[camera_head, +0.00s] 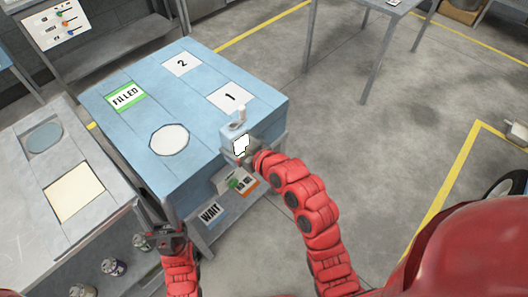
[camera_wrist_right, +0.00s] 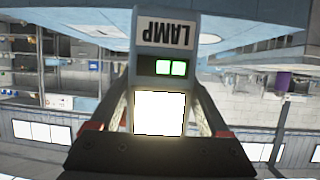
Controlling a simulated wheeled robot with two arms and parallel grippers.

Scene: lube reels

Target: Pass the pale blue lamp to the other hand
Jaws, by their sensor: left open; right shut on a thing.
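The pale blue lamp (camera_head: 228,132) is held in my right gripper (camera_head: 246,156), over the near right corner of the blue-topped table. A bright white panel shows on its side. My left gripper (camera_head: 163,222) is open and empty, low at the table's near left corner, apart from the lamp.
The blue-topped table (camera_head: 206,125) carries a FILLED label (camera_head: 125,97), a white disc (camera_head: 169,139) and cards marked 2 (camera_head: 182,64) and 1 (camera_head: 231,97). A grey bench (camera_head: 110,215) stands left, with several cans beneath.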

